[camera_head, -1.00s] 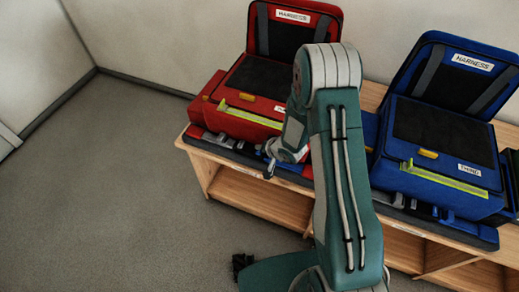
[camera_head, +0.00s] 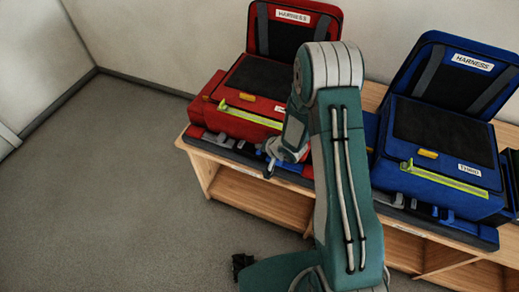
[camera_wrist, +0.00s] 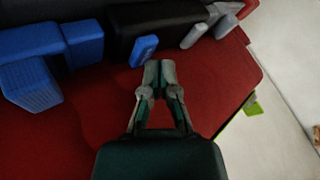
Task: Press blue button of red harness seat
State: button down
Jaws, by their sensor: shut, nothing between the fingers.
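The red harness seat (camera_head: 238,126) stands on the left of the wooden bench, its back raised and labelled HARNESS. In the wrist view, its red surface (camera_wrist: 90,125) fills much of the picture. A small blue button-like block (camera_wrist: 143,50) sits against a black bar, just left of my fingertips. I cannot tell if they touch it. My gripper (camera_wrist: 158,68) is shut and empty, its fingertips close together. In the head view, my gripper (camera_head: 269,170) is at the seat's front edge, and my arm hides the seat's right side.
Larger blue blocks (camera_wrist: 62,48) and grey pieces (camera_wrist: 194,36) lie along the black bar. A blue harness seat (camera_head: 440,170) stands at right on the same bench (camera_head: 235,180). A yellow-green strip (camera_head: 250,115) crosses the red seat's front. Floor at left is clear.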

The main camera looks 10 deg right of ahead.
jog(key=shift+r, duration=0.35)
jog(key=shift+r, duration=2.55)
